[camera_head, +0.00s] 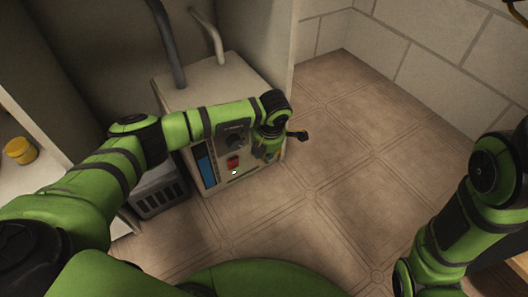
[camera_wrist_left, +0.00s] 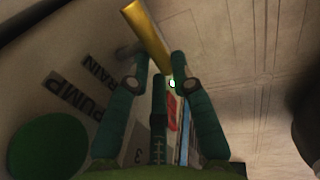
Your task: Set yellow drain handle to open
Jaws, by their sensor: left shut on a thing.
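The yellow drain handle (camera_wrist_left: 147,38) is a bar that slants across the top of the left wrist view, with its lower end between my left fingertips. My left gripper (camera_wrist_left: 160,76) is shut on it. In the head view my left gripper (camera_head: 267,150) is at the right edge of the pale control box, and a small dark and yellow piece (camera_head: 297,135) sticks out to its right. PUMP and DRAIN labels are beside the handle in the wrist view. My arm and fingers hide much of the handle's mount. My right gripper is outside the picture.
The control box (camera_head: 205,85) carries a dark knob (camera_head: 234,142), a red switch (camera_head: 233,162), a blue strip and a small green light. A grey vented crate (camera_head: 160,190) stands beside it. A yellow jar (camera_head: 20,150) is on the left shelf. The tiled floor at right is clear.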

